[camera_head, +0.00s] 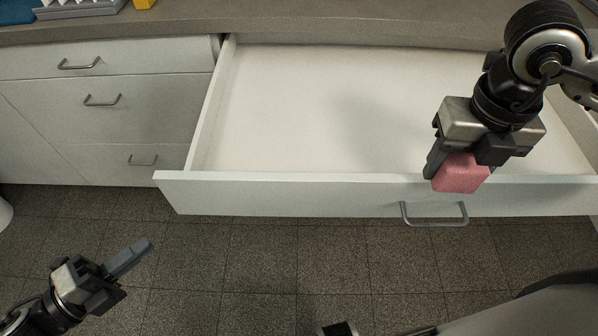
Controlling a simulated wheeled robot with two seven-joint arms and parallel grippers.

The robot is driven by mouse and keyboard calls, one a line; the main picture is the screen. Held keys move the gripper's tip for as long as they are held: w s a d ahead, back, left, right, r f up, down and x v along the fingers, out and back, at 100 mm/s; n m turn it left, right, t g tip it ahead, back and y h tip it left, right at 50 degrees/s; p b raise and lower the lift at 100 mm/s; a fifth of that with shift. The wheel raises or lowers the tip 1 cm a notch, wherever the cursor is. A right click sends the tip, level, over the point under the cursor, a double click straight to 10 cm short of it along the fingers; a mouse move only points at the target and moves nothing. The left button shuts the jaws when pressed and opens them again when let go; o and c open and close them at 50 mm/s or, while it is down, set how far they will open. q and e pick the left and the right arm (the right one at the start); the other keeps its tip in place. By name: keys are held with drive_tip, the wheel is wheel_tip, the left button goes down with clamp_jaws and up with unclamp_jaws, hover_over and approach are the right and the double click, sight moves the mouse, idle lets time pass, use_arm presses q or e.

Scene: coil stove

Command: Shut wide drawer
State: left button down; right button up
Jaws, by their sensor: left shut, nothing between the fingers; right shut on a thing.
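The wide drawer (300,189) is pulled far out from under the counter, and its white inside looks empty. Its grey bar handle (434,222) is on the front face, right of the middle. My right gripper (456,172) is shut on a pink block (461,174). It holds the block over the drawer's front edge, above the handle; I cannot tell whether the block touches the edge. My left gripper (142,247) is shut and empty, low at the left over the floor, apart from the drawer.
A grey counter (300,20) runs along the back. Several shut drawers with bar handles (78,64) are at the left. A white rack (80,8) and a yellow item (144,4) stand on the counter.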

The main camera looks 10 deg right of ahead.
use_arm(q)
drive_tip(key=w+d, duration=0.4)
drive_tip(key=w, duration=0.1)
drive_tip(key=shift+w+d+p, duration=0.2)
drive_tip(key=shift+d+p, duration=0.1)
drive_tip(key=shift+d, duration=0.1)
drive_tip(key=shift+w+d, duration=0.1)
drive_tip(key=shift+w, duration=0.4)
